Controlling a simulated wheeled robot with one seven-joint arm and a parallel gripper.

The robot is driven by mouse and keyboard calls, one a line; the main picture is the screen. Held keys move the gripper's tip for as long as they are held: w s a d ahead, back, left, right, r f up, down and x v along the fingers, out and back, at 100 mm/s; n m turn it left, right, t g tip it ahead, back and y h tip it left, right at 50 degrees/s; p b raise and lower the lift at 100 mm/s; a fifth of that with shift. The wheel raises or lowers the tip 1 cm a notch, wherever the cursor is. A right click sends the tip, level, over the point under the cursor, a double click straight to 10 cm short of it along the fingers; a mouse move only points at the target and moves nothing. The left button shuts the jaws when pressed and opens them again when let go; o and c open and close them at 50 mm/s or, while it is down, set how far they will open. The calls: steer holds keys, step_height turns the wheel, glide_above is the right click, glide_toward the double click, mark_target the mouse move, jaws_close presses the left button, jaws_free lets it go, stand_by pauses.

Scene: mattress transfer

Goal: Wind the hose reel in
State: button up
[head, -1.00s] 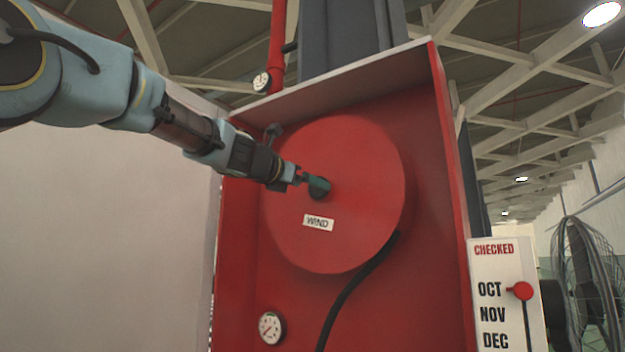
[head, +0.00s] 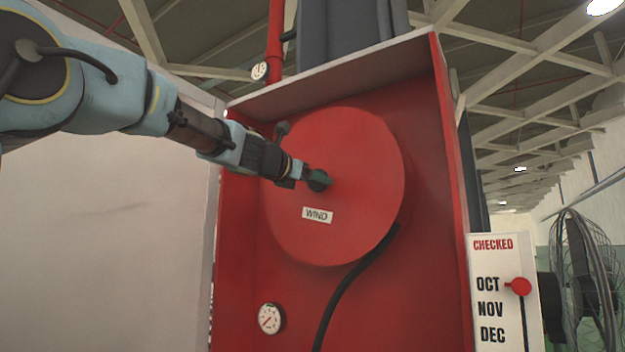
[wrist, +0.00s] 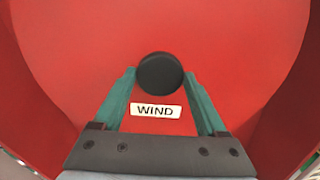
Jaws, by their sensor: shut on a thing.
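The hose reel is a round red disc (head: 360,150) inside an open red cabinet (head: 440,200). A white label reading WIND (head: 318,215) is on its face. A dark round knob (head: 322,181) stands out from the disc, and it also shows in the wrist view (wrist: 160,73). My gripper (head: 312,179) reaches in from the left and is shut on the knob, with one green finger at each side of it in the wrist view. A black hose (head: 345,285) hangs from the disc's lower right edge.
Gauges sit at the cabinet's lower left (head: 270,319) and by the red pipe (head: 275,40) above. A CHECKED board (head: 500,265) with a red slider (head: 520,287) at OCT stands at right. A pale wall panel (head: 100,220) lies left, below my arm.

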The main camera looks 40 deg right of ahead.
jaws_close()
steer(key=shift+f+m, duration=0.1)
steer(key=shift+m, duration=0.3)
steer(key=shift+m+b, duration=5.25)
steer(key=shift+m, duration=7.85)
